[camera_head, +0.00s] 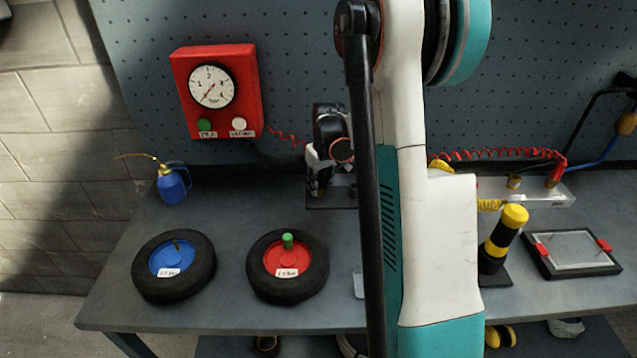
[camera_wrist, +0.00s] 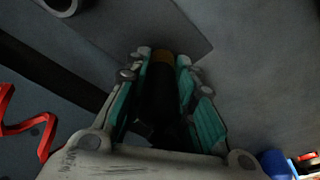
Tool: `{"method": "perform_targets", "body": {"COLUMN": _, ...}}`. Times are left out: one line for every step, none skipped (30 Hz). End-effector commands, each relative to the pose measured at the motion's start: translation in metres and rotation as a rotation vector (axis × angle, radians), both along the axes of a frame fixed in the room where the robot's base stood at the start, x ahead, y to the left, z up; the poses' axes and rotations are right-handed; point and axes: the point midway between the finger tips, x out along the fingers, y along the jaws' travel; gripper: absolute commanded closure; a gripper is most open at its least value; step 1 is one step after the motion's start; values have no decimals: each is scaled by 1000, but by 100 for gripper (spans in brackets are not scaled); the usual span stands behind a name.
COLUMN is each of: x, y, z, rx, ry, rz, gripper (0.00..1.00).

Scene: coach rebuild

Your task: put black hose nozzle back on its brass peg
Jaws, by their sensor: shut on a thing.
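My gripper (camera_wrist: 163,60) is shut on the black hose nozzle (camera_wrist: 159,92), which lies between the teal finger pads in the wrist view. A brownish, brass-coloured part (camera_wrist: 163,57) shows at the far end of the nozzle; I cannot tell whether it is the nozzle's tip or a peg. In the head view my gripper (camera_head: 319,185) is low over the back of the bench, just left of my arm, and the nozzle is not clear there. A brass peg (camera_head: 514,183) stands on the pale rail (camera_head: 540,193), right of my arm. Part of the rail is hidden.
The bench (camera_head: 225,225) holds a blue-hubbed wheel (camera_head: 200,278), a red-hubbed wheel (camera_head: 310,250), a blue oil can (camera_head: 172,187), a black-and-yellow handle (camera_head: 502,240) and a framed tray (camera_head: 545,262). A red gauge box (camera_head: 245,80) hangs on the pegboard. A red nozzle (camera_head: 558,171) sits on the rail's right end.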

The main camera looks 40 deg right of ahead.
Motion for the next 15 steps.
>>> {"method": "perform_targets", "body": {"x": 0, "y": 0, "z": -1, "rx": 0, "ry": 0, "rz": 0, "gripper": 100}}
{"method": "perform_targets", "body": {"x": 0, "y": 0, "z": 0, "rx": 0, "ry": 0, "rz": 0, "gripper": 100}}
{"method": "perform_targets", "body": {"x": 0, "y": 0, "z": 0, "rx": 0, "ry": 0, "rz": 0, "gripper": 100}}
{"method": "perform_targets", "body": {"x": 0, "y": 0, "z": 0, "rx": 0, "ry": 0, "rz": 0, "gripper": 100}}
{"method": "perform_targets", "body": {"x": 0, "y": 0, "z": 0, "rx": 0, "ry": 0, "rz": 0, "gripper": 100}}
{"method": "perform_targets", "body": {"x": 0, "y": 0, "z": 0, "rx": 0, "ry": 0, "rz": 0, "gripper": 100}}
{"method": "perform_targets", "body": {"x": 0, "y": 0, "z": 0, "rx": 0, "ry": 0, "rz": 0, "gripper": 72}}
{"method": "perform_targets", "body": {"x": 0, "y": 0, "z": 0, "rx": 0, "ry": 0, "rz": 0, "gripper": 65}}
{"method": "perform_targets", "body": {"x": 0, "y": 0, "z": 0, "rx": 0, "ry": 0, "rz": 0, "gripper": 56}}
{"method": "perform_targets", "body": {"x": 0, "y": 0, "z": 0, "rx": 0, "ry": 0, "rz": 0, "gripper": 53}}
{"method": "perform_targets", "body": {"x": 0, "y": 0, "z": 0, "rx": 0, "ry": 0, "rz": 0, "gripper": 53}}
{"method": "perform_targets", "body": {"x": 0, "y": 0, "z": 0, "rx": 0, "ry": 0, "rz": 0, "gripper": 53}}
{"method": "perform_targets", "body": {"x": 0, "y": 0, "z": 0, "rx": 0, "ry": 0, "rz": 0, "gripper": 53}}
{"method": "perform_targets", "body": {"x": 0, "y": 0, "z": 0, "rx": 0, "ry": 0, "rz": 0, "gripper": 53}}
{"method": "perform_targets", "body": {"x": 0, "y": 0, "z": 0, "rx": 0, "ry": 0, "rz": 0, "gripper": 53}}
